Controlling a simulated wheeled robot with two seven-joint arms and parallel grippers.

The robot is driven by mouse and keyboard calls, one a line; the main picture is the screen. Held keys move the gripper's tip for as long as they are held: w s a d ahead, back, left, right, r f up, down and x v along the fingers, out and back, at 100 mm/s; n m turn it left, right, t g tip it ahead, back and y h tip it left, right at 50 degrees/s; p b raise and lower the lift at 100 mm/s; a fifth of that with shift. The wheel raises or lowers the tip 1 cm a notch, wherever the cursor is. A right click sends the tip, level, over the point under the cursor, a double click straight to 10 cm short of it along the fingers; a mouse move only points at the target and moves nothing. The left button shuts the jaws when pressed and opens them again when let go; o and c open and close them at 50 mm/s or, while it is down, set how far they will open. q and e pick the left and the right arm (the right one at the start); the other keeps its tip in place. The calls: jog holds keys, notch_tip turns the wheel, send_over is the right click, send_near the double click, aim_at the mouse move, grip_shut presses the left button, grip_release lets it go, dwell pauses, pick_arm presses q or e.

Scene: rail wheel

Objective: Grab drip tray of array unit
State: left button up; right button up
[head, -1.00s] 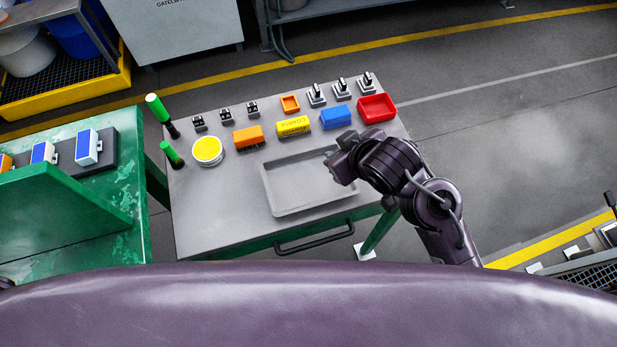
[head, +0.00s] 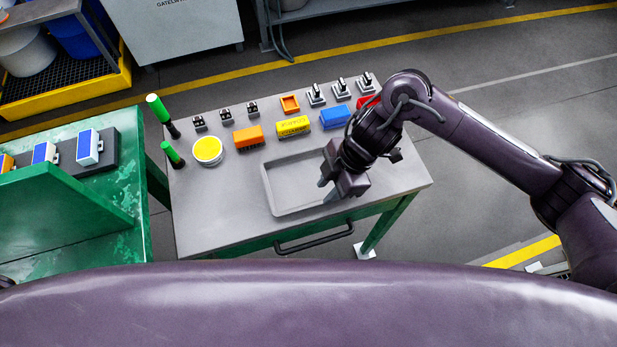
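The grey drip tray (head: 285,209) is a shallow rectangular tray lying flat on the grey worktop, near its front middle. My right gripper (head: 328,190) points down over the tray's right side, with its fingers apart and nothing seen between them. It covers much of the tray's right rim. I cannot tell whether the fingertips touch the tray. My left gripper is not in view.
Behind the tray are an orange brush (head: 248,137), a yellow block (head: 292,126), a blue block (head: 335,117) and a red bin (head: 366,102), partly hidden by my arm. A yellow round container (head: 207,150) stands left. A green bench (head: 90,215) adjoins at left.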

aim_at(318, 201)
jog(key=x, duration=0.1)
jog(key=p+x, duration=0.1)
jog(key=x, duration=0.3)
jog(key=shift+w+d+f+p, duration=0.3)
jog(key=shift+w+f, duration=0.1)
jog(key=shift+a+f, duration=0.25)
jog(key=shift+f, duration=0.25)
grip_shut()
jog(key=shift+r, duration=0.1)
